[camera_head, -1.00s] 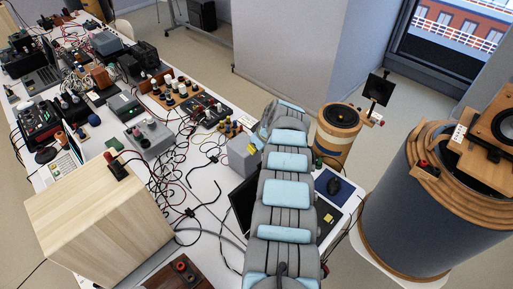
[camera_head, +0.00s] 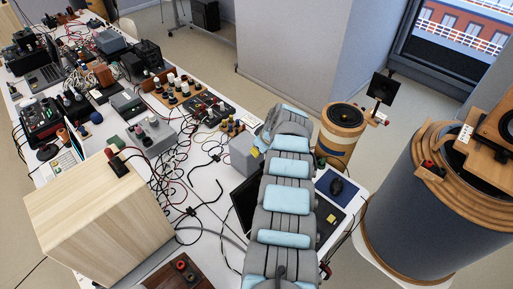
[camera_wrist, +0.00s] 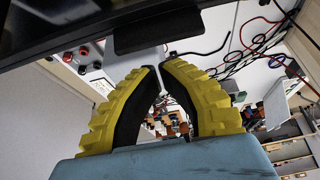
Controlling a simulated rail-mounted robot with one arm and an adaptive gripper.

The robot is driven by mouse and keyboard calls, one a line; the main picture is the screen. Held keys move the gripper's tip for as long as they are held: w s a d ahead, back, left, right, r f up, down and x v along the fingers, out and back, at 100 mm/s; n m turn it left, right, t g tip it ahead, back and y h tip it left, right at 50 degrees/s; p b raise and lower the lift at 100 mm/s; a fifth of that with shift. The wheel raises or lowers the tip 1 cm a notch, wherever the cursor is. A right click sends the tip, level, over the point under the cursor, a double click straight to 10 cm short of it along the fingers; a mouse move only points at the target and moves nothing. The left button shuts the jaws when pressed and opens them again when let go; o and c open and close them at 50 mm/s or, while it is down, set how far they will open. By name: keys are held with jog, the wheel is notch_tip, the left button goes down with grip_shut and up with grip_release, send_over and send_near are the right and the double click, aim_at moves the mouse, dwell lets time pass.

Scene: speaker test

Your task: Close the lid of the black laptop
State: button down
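The black laptop stands open at the near end of the white table in the head view. Its dark screen (camera_head: 245,203) shows left of my arm and part of its base (camera_head: 326,228) shows right of it. My arm hides the middle of the laptop. My gripper (camera_wrist: 158,69) shows in the wrist view, with yellow ridged fingers and black inner pads. The fingertips are almost together, with only a narrow gap and nothing held. A dark panel (camera_wrist: 75,25) crosses the top left there, probably part of the laptop. My gripper is hidden in the head view.
A blue pad (camera_head: 334,190) with a dark mouse lies right of the laptop. A grey box (camera_head: 243,152) stands behind it. A large wooden box (camera_head: 95,215) stands left. Loose cables (camera_head: 190,212) cross the table. A big round speaker (camera_head: 410,215) stands at right.

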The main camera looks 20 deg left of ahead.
jog(key=shift+s+d+r+p, duration=0.25)
jog(key=shift+d+p, duration=0.3)
jog(key=shift+p, duration=0.05)
jog(key=shift+s+d+r+p, duration=0.2)
jog(key=shift+s+d+p, duration=0.05)
jog(key=shift+d+p, duration=0.3)
jog(key=shift+d, duration=0.15)
